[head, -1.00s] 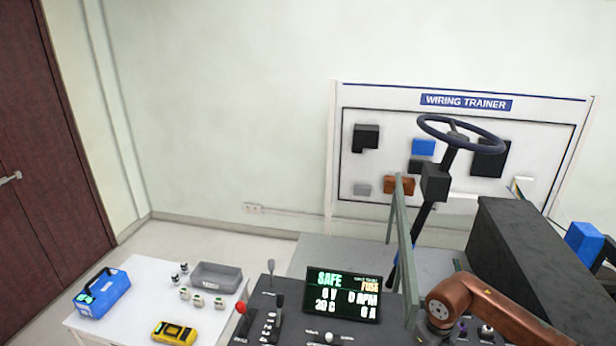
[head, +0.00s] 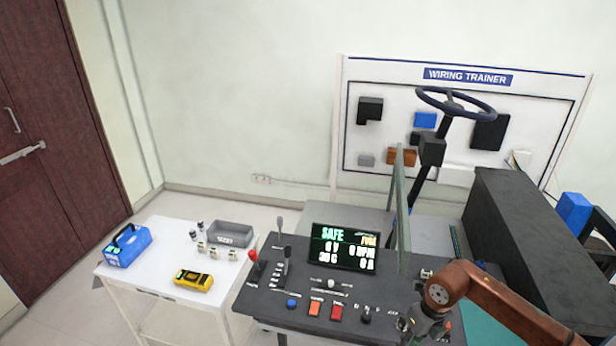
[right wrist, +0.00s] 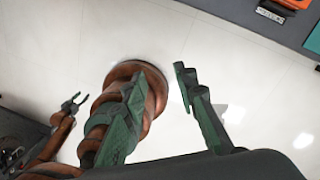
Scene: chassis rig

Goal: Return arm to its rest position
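My right arm, orange-brown, comes in from the right in the head view. Its gripper (head: 428,328) hangs low over the right front of the dark console (head: 300,262), partly cut off by the bottom edge. In the right wrist view, its two green fingers (right wrist: 158,108) stand apart with nothing between them, above pale floor. My left gripper (right wrist: 71,104) shows small at the left of the right wrist view, its two fingers spread and empty. It is outside the head view.
The console carries a lit display (head: 344,246) reading SAFE, levers and coloured buttons. A steering wheel (head: 462,103) and a black box (head: 525,222) stand behind it. A white side table (head: 150,272) holds a blue case (head: 127,246), yellow meter (head: 193,281) and grey tray (head: 229,233).

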